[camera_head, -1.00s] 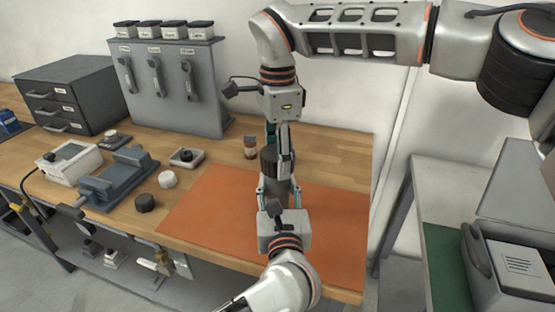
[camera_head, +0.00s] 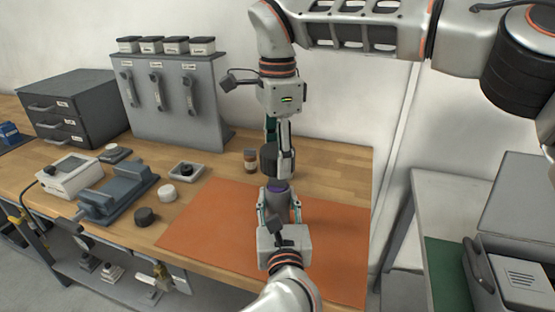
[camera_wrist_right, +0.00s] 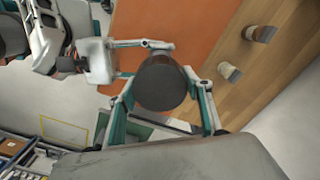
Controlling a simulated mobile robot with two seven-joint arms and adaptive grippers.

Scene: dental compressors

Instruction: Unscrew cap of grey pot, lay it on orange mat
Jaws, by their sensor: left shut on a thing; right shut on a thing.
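The dark grey cap (camera_head: 268,159) is between the fingers of my right gripper (camera_head: 278,155), which is shut on it from above. In the right wrist view the cap (camera_wrist_right: 160,82) is a dark disc between the fingers and hides the pot. The grey pot (camera_head: 279,205) stands upright below, its purple top showing, and my left gripper (camera_head: 280,212) is shut around its body. A gap separates cap and pot. The orange mat (camera_head: 205,220) lies flat on the bench below both grippers, largely bare.
A small brown-and-white jar (camera_head: 250,162) stands just behind the mat. A white knob (camera_head: 168,194), a black knob (camera_head: 145,216), a small tray (camera_head: 199,173) and a grey-blue fixture (camera_head: 118,195) lie to the left. A tool rack (camera_head: 205,95) stands behind them.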

